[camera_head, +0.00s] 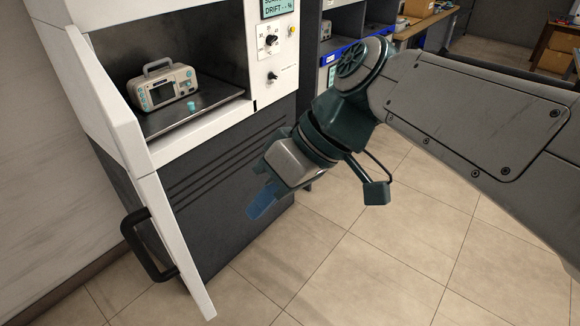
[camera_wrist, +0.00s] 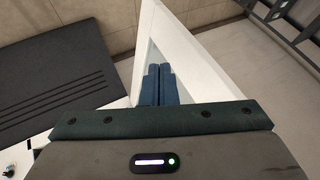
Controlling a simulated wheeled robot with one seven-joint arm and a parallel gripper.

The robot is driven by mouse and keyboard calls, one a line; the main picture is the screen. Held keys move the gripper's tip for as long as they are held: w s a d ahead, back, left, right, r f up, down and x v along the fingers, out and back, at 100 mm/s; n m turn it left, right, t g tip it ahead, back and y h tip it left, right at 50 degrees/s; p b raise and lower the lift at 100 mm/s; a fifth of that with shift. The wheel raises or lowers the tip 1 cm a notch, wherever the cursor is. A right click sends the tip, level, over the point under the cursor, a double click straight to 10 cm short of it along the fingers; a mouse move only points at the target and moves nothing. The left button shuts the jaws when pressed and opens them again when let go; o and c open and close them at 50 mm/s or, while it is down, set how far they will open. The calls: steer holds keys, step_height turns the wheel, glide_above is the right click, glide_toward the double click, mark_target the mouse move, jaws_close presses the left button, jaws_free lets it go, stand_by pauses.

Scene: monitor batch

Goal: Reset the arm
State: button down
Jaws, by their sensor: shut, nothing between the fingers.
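My arm reaches in from the right in the head view. My gripper (camera_head: 263,201) hangs in front of the dark lower front of a white cabinet, its blue fingers pointing down and left. In the wrist view the two blue fingers of my gripper (camera_wrist: 159,84) lie side by side, closed, with nothing between them. Behind them in that view is the white cabinet door (camera_wrist: 186,62). The gripper appears apart from the door and the cabinet.
The white cabinet door (camera_head: 128,110) stands open on the left, with a dark handle (camera_head: 146,246). A beige monitor (camera_head: 163,88) with a small teal item (camera_head: 191,106) is on the cabinet's dark shelf. Shelving with blue bins (camera_head: 340,52) stands behind my arm. Tiled floor (camera_head: 400,265) is clear at the lower right.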

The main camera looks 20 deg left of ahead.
steer(key=w+d+f+m+t+h+p, duration=0.2)
steer(key=d+m, duration=0.3)
steer(key=d, duration=0.5)
steer(key=w+d+f+m+t+h+p, duration=0.2)
steer(key=d+f+m, duration=0.2)
steer(key=d, duration=0.6)
steer(key=w+d+f+m+t+h+p, duration=0.1)
steer(key=d+m, duration=0.4)
steer(key=d, duration=0.5)
step_height(320, 180, down, 2)
steer(key=shift+w+m+t+h+p, duration=0.35)
steer(key=shift+t+h+p, duration=0.2)
steer(key=shift+h, duration=0.25)
steer(key=shift+a, duration=0.1)
